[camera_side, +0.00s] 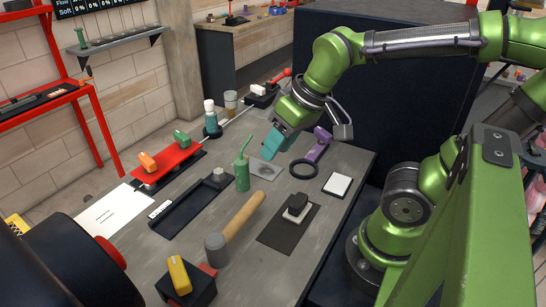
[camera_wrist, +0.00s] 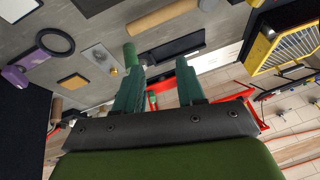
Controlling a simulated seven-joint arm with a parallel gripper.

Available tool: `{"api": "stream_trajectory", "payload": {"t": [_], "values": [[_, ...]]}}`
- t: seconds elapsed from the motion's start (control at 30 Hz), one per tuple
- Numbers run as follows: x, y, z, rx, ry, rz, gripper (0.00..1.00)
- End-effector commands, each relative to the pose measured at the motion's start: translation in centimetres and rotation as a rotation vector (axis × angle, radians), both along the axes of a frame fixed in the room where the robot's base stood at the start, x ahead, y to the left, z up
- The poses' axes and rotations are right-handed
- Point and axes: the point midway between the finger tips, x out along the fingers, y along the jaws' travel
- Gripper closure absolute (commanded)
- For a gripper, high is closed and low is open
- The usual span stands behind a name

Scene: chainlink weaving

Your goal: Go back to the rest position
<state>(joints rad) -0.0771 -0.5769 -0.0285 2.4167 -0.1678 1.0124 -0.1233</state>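My gripper (camera_side: 277,143) hangs tilted above the grey table in the side view, its teal fingers pointing down and left. In the wrist view my gripper (camera_wrist: 154,72) shows two teal fingers spread apart with nothing between them. It is open and empty. In the side view its tips are above and a little right of a green bottle (camera_side: 242,175), apart from it. The bottle (camera_wrist: 130,54) also shows beyond the left finger in the wrist view.
The grey table bears a wooden mallet (camera_side: 244,218), a black tray (camera_side: 185,213), a red tray (camera_side: 170,166), a black ring (camera_side: 304,176), a purple tool (camera_side: 319,145) and a white pad (camera_side: 338,185). A dark panel (camera_side: 400,110) stands behind my arm. Air around the gripper looks clear.

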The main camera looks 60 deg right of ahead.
Motion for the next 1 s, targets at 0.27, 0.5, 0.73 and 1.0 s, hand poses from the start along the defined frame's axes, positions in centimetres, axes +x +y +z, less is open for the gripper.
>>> {"api": "stream_trajectory", "payload": {"t": [0.27, 0.5, 0.73, 1.0], "values": [[-0.8, 0.4, 1.9, 0.161, -0.167, -0.179, 0.61], [-0.8, 0.5, 2.0, 0.164, -0.167, -0.180, 0.61], [-0.8, 0.5, 2.0, 0.163, -0.167, -0.178, 0.61], [-0.8, 0.5, 2.0, 0.162, -0.166, -0.177, 0.61]]}}
